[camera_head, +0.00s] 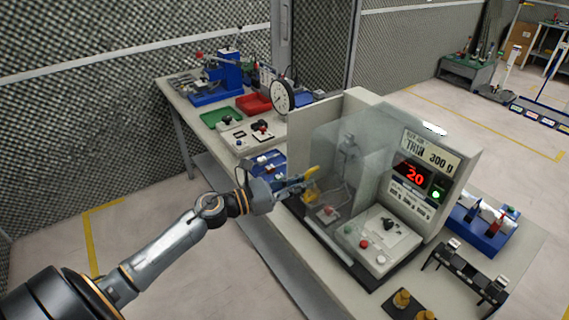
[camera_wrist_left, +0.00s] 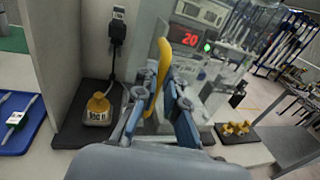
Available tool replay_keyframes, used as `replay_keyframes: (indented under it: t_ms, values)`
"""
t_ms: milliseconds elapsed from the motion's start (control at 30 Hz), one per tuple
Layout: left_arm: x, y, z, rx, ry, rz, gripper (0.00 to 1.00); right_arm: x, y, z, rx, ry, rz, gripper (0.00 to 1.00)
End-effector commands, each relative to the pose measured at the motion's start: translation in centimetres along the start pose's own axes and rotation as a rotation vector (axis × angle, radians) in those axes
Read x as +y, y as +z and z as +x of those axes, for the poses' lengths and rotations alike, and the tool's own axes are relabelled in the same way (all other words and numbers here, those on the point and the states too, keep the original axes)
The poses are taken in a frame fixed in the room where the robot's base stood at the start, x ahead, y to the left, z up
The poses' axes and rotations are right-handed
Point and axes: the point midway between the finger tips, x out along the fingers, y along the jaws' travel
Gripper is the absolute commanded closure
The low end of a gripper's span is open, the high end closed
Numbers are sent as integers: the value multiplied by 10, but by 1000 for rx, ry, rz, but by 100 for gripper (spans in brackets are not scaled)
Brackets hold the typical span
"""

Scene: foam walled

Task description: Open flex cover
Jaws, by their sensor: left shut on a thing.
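The test machine (camera_head: 459,158), labelled "THIN 300 D", stands on the bench with a lit red "20" and a green light. Its clear flex cover (camera_head: 330,143) spans the front of the test bay and is see-through. A yellow handle (camera_head: 311,186) is at the cover's near edge; it also shows in the wrist view (camera_wrist_left: 162,62). My left gripper (camera_head: 300,184) is shut on the yellow handle, with its fingers on both sides of it in the wrist view (camera_wrist_left: 160,98). How far the cover stands open is hard to tell. My right gripper is not in view.
A control panel (camera_head: 378,243) with buttons is at the machine's front. A blue tray (camera_head: 268,164) lies left of the machine. A dial gauge (camera_head: 283,96) and red bin (camera_head: 254,103) stand behind. A black rack (camera_head: 465,270) and brass parts (camera_head: 402,299) are at right. Floor in front is clear.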

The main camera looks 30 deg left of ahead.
Motion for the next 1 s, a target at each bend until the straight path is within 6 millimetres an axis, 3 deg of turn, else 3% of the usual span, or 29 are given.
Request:
replay_keyframes:
  t_ms: [133,333,833,867,900,933,1000]
  values:
    - [-36,3,7,0,-4,-3,100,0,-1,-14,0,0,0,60]
    - [-63,2,12,1,-2,0,100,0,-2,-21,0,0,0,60]
    - [-72,0,14,0,0,1,100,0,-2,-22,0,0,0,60]
    - [-72,0,14,0,0,1,84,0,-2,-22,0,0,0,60]
    - [-72,0,14,0,0,1,76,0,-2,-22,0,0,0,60]
    - [-72,0,14,0,0,1,70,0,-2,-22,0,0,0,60]
    - [-71,0,14,0,0,1,67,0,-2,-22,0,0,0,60]
